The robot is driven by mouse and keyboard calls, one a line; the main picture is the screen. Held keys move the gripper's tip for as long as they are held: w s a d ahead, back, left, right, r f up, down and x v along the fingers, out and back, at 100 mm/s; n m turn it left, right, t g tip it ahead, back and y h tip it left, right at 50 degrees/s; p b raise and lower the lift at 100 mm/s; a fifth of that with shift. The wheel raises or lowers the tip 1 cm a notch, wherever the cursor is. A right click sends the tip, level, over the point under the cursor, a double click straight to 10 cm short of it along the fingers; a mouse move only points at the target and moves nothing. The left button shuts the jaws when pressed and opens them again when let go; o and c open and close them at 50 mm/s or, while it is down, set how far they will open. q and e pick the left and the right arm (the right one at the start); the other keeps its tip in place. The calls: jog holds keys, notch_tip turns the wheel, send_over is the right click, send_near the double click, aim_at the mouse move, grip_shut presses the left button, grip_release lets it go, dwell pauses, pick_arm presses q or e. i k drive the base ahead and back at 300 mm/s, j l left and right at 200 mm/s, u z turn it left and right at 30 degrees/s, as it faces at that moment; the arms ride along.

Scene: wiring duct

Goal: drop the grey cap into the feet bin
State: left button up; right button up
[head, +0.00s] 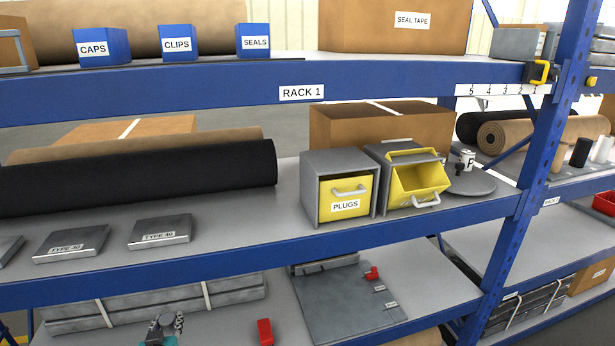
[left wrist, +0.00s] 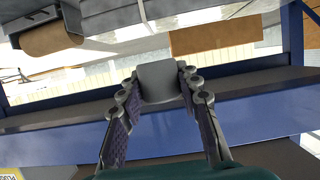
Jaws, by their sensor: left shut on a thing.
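My left gripper (head: 165,328) shows at the bottom edge of the head view, below the middle shelf's front edge. In the left wrist view its two fingers (left wrist: 160,92) are closed on the grey cap (left wrist: 160,80), a small block with rounded edges. In the head view the cap (head: 166,320) is small at the fingertips. No label reading FEET is visible. An open yellow bin (head: 417,178), tilted out of its grey housing, stands on the middle shelf right of the shut PLUGS bin (head: 345,205); I see no readable label on it. My right gripper is out of view.
The blue shelf edge (head: 250,248) lies between my left gripper and the bins. Flat grey TYPE 30 (head: 72,242) and TYPE 40 (head: 160,231) plates and a black roll (head: 150,178) occupy the shelf's left. A blue upright (head: 546,150) stands right of the bins.

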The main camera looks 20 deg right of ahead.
aim_at(416, 184)
jog(key=l, duration=0.9)
jog(key=k+l, duration=0.1)
jog(key=l, duration=1.75)
jog(key=k+u, duration=0.05)
